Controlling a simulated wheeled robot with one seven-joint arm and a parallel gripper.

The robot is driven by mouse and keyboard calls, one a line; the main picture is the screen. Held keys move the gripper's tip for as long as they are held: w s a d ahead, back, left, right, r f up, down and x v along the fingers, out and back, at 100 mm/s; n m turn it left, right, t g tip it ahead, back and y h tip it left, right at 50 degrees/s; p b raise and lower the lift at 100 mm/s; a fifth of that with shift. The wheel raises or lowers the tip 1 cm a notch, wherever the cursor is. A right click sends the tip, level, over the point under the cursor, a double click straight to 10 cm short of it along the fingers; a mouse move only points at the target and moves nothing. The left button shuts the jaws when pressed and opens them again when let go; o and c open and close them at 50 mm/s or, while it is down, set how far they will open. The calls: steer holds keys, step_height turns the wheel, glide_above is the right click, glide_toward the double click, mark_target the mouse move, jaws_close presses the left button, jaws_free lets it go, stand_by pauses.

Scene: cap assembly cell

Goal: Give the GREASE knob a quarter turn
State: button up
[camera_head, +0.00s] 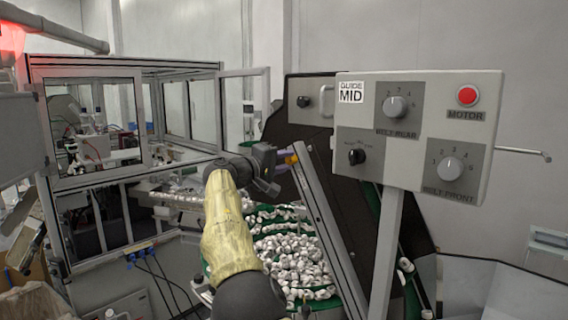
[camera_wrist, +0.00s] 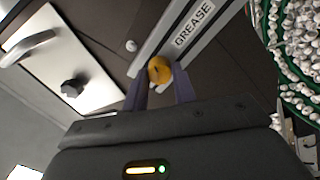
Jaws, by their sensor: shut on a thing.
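The GREASE knob (camera_wrist: 159,70) is a round yellow knob beside a rail with a white GREASE label (camera_wrist: 194,24) in the wrist view. My gripper (camera_wrist: 160,84) has its two fingers on either side of the knob, shut on it. In the head view my gripper (camera_head: 284,170) reaches the slanted metal rail (camera_head: 328,228) from the left. The knob is mostly hidden there; a bit of yellow shows at the fingertips. The knob's pointer direction cannot be told clearly.
A control panel (camera_head: 420,92) with dials and a red MOTOR button (camera_head: 467,96) stands to the right. Many white caps (camera_head: 290,258) lie on green belts below and behind my arm. A glazed machine enclosure (camera_head: 95,125) stands at left.

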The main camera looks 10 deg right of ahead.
steer(key=shift+f, duration=0.1)
steer(key=o, duration=1)
steer(key=shift+s+a, duration=0.1)
steer(key=b+v, duration=0.5)
steer(key=v, duration=1.2)
